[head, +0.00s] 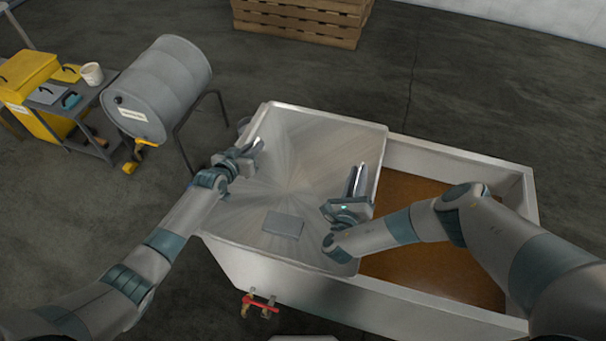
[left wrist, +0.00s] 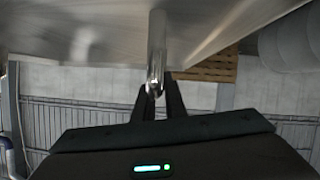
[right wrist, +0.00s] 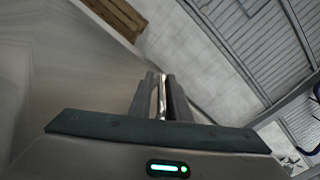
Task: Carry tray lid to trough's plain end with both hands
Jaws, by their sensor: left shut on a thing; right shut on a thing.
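The tray lid (head: 310,150) is a broad, shiny metal sheet with a raised rim and a small grey plate on it. It lies level over the left part of the pale trough (head: 430,312); I cannot tell whether it touches the trough rim. My left gripper (head: 248,152) is shut on the bar handle at the lid's left side, and the handle shows between the fingers in the left wrist view (left wrist: 157,88). My right gripper (head: 356,188) is shut on the right handle, also seen in the right wrist view (right wrist: 159,98).
The trough's right part is open over brown contents (head: 415,200). A red-handled valve (head: 262,303) sticks out at the front left. A grey drum (head: 160,85) on a stand, a cart (head: 75,115) and yellow bins stand at left. A wooden crate (head: 300,20) is behind.

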